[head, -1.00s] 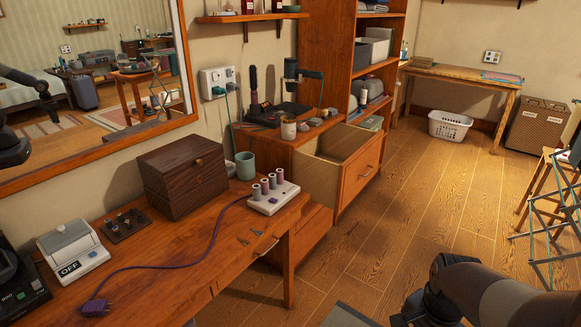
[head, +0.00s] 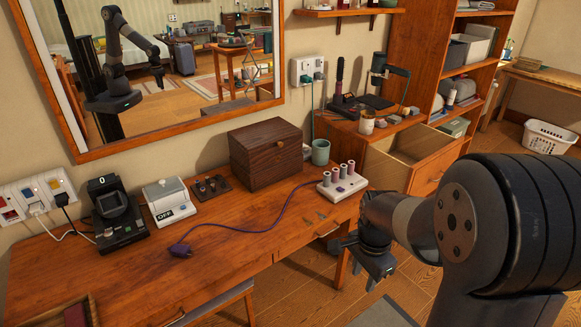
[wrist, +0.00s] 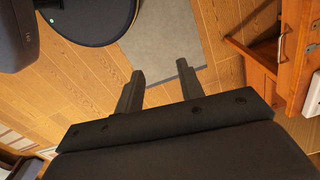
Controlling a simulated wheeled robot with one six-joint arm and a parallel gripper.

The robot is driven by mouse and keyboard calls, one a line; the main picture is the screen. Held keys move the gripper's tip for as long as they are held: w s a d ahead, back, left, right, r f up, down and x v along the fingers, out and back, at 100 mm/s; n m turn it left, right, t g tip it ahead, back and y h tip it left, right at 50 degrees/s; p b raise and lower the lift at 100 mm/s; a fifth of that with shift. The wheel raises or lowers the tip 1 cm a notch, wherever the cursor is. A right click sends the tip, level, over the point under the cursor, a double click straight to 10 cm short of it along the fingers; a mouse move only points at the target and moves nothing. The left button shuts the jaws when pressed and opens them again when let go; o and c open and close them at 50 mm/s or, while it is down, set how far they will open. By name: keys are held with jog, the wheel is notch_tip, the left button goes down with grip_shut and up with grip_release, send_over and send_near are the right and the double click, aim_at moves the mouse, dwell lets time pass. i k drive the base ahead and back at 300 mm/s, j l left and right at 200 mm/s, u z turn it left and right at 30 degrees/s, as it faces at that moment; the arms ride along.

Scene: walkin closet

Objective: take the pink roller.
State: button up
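Several small upright rollers stand in a row on a white heater base (head: 341,190) near the right end of the wooden desk. My gripper (head: 376,266) is in front of the desk's right end, below and to the right of the base. In the wrist view my gripper (wrist: 160,70) has its two fingers spread, with only floor between them. The rollers do not show in the wrist view.
A purple cord runs from the base across the desk to a loose plug (head: 180,250). A dark wooden box (head: 265,155) and a green cup (head: 320,152) stand behind the base. Two small clips lie in front. An open drawer (head: 420,150) juts out at right.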

aim_at(350, 167)
jog(key=i+l+u, duration=0.95)
jog(key=l, duration=0.25)
jog(key=i+l+u, duration=0.2)
jog(key=l+u, duration=0.15)
jog(key=l, duration=0.15)
jog(key=i+l, duration=0.15)
jog(key=l, duration=0.25)
jog(key=i+l, duration=0.15)
jog(key=l, duration=0.3)
jog(key=i+l, duration=0.1)
jog(key=l, duration=0.3)
